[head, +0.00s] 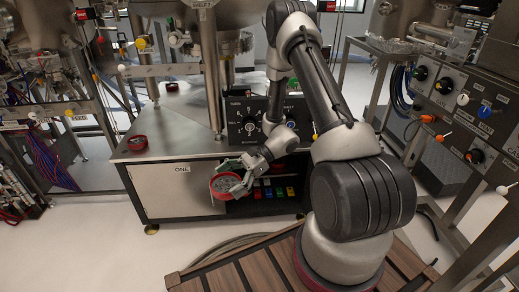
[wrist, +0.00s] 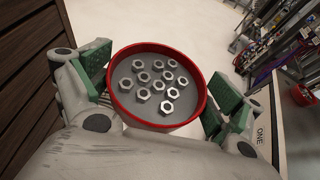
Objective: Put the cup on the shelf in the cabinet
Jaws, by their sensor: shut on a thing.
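The cup (wrist: 157,117) has a red rim, a grey inside and several metal hex nuts in it. My gripper (wrist: 157,88) is shut on it, with a green-padded finger on each side. In the head view the cup (head: 223,186) is held in front of the cabinet (head: 178,192), apart from its front, with its open top facing the camera. My gripper (head: 236,180) reaches it from the right. The cabinet has a pale front panel marked ONE and a dark open bay (head: 262,205) to its right. The cup and gripper partly hide the bay's left side.
Another red-rimmed container (head: 137,143) stands on the cabinet top, left of a black control box (head: 262,122) with knobs. Coloured items (head: 280,192) sit in the bay. A panel rack (head: 465,110) stands at right. The white floor (head: 100,240) at front left is clear.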

